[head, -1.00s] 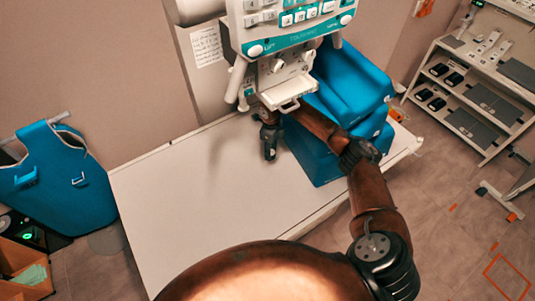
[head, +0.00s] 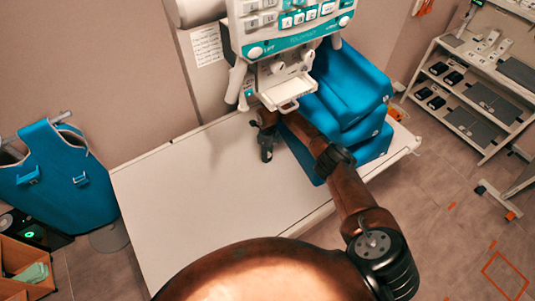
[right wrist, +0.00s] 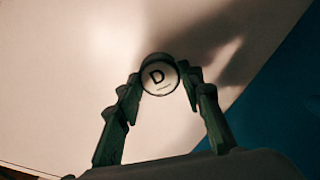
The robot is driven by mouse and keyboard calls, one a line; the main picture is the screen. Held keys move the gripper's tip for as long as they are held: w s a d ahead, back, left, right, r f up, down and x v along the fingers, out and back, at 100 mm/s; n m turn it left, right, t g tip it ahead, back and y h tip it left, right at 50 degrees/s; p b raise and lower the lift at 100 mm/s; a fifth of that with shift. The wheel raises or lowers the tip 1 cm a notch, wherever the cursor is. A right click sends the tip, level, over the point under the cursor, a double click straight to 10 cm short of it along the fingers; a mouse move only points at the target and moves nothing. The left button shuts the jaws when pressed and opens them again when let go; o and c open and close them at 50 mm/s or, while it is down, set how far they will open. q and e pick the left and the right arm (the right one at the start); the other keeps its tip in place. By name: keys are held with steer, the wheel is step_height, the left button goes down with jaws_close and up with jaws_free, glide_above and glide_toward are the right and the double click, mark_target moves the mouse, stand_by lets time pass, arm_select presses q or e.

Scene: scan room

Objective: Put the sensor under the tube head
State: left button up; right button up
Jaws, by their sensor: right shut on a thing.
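The tube head (head: 290,45), white and teal with a panel of buttons, hangs over the far side of the white table (head: 190,190). My right gripper (head: 266,154) is low over the table, just below and left of the tube head's small tray in the head view. In the right wrist view my right gripper (right wrist: 160,80) is shut on a small round piece (right wrist: 160,76) with a white face marked "D". It looks like the sensor; its sides are hidden by the fingers. I cannot tell its height above the table. My left gripper is out of view.
Blue cushions (head: 350,95) are stacked on the table's right side, close to my right arm. A blue apron (head: 60,180) hangs at the left. A shelf rack (head: 470,95) with flat panels stands at the right. The table's left part is clear.

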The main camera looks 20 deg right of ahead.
steer(key=shift+f, duration=0.15)
steer(key=o, duration=1.2)
steer(key=shift+r, duration=0.2)
step_height(320, 180, up, 12)
steer(key=b, duration=0.2)
